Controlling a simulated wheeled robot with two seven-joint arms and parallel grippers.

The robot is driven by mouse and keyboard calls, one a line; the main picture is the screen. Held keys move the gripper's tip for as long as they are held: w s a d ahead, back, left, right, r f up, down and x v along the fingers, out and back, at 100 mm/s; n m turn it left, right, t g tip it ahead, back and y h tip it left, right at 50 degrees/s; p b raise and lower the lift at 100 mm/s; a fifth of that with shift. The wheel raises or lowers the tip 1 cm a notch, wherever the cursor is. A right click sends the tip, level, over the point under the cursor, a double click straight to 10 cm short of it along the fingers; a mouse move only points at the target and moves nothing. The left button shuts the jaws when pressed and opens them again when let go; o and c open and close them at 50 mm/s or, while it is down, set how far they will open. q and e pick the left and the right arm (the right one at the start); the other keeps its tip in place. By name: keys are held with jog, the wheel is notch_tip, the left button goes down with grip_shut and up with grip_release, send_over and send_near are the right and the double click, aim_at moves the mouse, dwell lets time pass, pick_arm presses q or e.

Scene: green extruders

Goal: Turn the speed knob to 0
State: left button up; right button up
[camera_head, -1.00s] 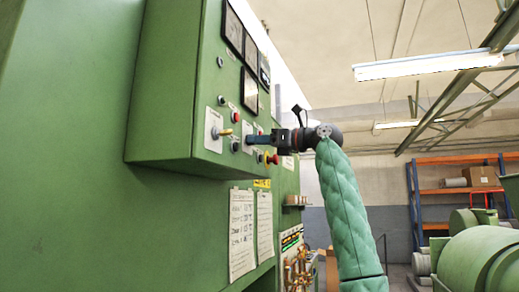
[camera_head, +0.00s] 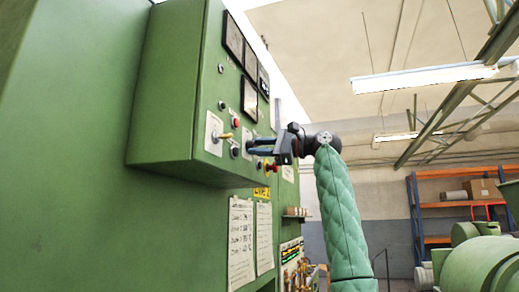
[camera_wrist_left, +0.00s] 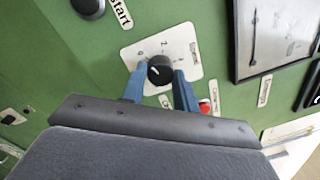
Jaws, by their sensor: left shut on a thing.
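A round black knob with a white pointer line (camera_wrist_left: 160,70) sits on a white square dial plate (camera_wrist_left: 184,45) on the green panel. Its small label is too blurred to read. My left gripper (camera_wrist_left: 160,85) has one blue finger on each side of the knob and is shut on it. In the head view my left gripper (camera_head: 256,146) reaches the lower front of the green control box (camera_head: 165,95), and its fingers hide the knob there. My right gripper is out of view.
A yellow-tipped switch (camera_head: 225,136) on a white plate is left of the gripper. A red button (camera_wrist_left: 205,106) is close to the right finger in the wrist view. Gauges (camera_head: 233,40) are above. Paper sheets (camera_head: 240,240) hang below.

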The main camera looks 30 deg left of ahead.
pick_arm(q)
jog(key=shift+n, duration=0.7)
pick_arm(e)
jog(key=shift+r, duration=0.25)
pick_arm(q)
jog(key=o, duration=1)
jog(key=shift+a, duration=0.1)
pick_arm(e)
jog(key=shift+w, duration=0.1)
pick_arm(q)
jog(key=shift+w, duration=0.1)
jog(key=b+v, duration=0.2)
jog(key=v, duration=0.5)
jog(key=shift+w+d, duration=0.15)
jog(key=shift+d, duration=0.25)
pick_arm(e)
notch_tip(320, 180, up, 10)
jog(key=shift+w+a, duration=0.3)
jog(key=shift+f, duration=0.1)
